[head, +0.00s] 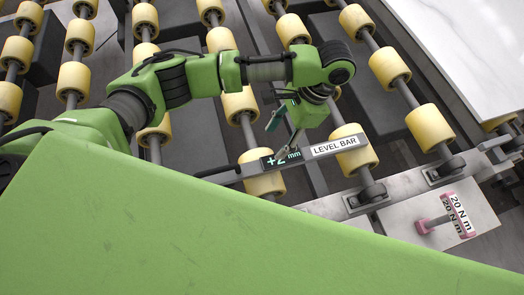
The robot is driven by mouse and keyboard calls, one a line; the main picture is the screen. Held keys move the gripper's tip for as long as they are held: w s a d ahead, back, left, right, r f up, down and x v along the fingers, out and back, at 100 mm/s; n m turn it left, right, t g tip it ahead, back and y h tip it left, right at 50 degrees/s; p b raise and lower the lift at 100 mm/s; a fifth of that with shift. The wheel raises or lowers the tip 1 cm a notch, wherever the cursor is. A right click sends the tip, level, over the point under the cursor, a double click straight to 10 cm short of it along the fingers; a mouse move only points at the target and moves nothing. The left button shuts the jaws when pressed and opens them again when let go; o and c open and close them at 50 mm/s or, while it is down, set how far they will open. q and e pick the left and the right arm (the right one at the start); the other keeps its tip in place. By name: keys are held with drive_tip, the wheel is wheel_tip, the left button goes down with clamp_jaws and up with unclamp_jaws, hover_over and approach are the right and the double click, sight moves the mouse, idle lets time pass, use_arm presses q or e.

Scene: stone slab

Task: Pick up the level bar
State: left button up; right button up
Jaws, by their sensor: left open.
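The level bar (308,154) is a long grey bar with a white "LEVEL BAR" label and a dark display reading "+2 mm". It lies across the yellow rollers in the middle of the head view. My left gripper (282,140) points down at the bar, close to the display. Its jaws are open. I cannot tell whether the fingers touch the bar. My right gripper does not show.
Rows of yellow rollers (390,67) on dark shafts surround the bar. A pale stone slab (470,40) is at the upper right. A pink-ended tool labelled "20 N m" (455,214) rests on a grey plate (400,222) at the lower right.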

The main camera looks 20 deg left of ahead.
use_arm(q)
hover_over(261, 163)
drive_tip(key=w+d, duration=0.1)
drive_tip(key=d, duration=0.1)
wheel_tip(261, 163, down, 5)
drive_tip(key=shift+r+b, duration=0.1)
drive_tip(key=shift+b, duration=0.25)
drive_tip(key=x, duration=0.1)
drive_tip(key=p+x, duration=0.1)
drive_tip(key=x, duration=0.1)
drive_tip(key=shift+w, duration=0.25)
drive_tip(key=x, duration=0.2)
drive_tip(key=p+x, duration=0.1)
drive_tip(key=shift+s+d+f, duration=0.1)
drive_tip(key=shift+d+f, duration=0.1)
drive_tip(key=shift+f, duration=0.15)
drive_tip(key=shift+s+a+f, duration=0.1)
drive_tip(key=shift+f, duration=0.45)
clamp_jaws()
drive_tip(key=shift+r, duration=0.1)
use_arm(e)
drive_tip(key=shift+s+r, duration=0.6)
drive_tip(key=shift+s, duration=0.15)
